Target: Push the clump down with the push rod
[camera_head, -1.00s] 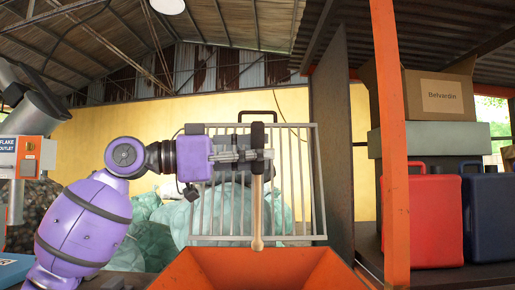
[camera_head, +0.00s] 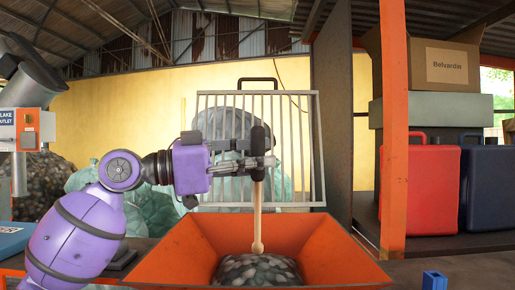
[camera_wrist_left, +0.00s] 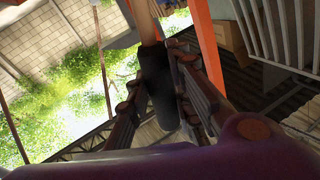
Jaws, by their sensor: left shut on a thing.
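The push rod (camera_head: 257,215) is a pale wooden stick with a black grip at the top and a rounded lower end. My left gripper (camera_head: 262,166) is shut on its black grip and holds it upright; the grip also shows between the fingers in the left wrist view (camera_wrist_left: 157,85). The clump (camera_head: 256,270) is a mound of grey flakes in the orange hopper (camera_head: 187,258). The rod's lower end appears just above or at the top of the clump; I cannot tell whether they touch. My right gripper is not in view.
A barred grille guard (camera_head: 299,150) stands raised behind the hopper. An orange post (camera_head: 395,170) rises at right, with a red case (camera_head: 432,200) and a blue case (camera_head: 486,195) on a shelf. A small blue block (camera_head: 434,281) lies at lower right.

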